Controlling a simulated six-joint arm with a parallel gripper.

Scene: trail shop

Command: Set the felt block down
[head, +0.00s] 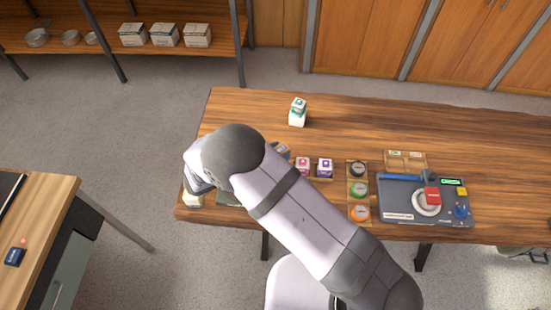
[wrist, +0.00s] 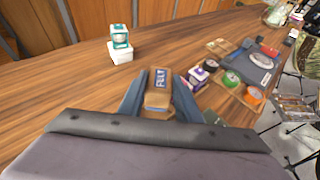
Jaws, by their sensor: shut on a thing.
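The felt block (wrist: 158,98) is tan-brown with a dark blue label, seen in the middle of the wrist view. My gripper (wrist: 159,76) is shut on it, with one blue finger on each side. I cannot tell whether the block touches the wooden table (wrist: 82,92) below.
A white and teal box stack (head: 297,112) stands at the back left of the table. Pink and purple boxes (head: 325,168), a wooden rack of round tapes (head: 358,190) and a grey device tray (head: 400,205) lie to the right. The back right is clear.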

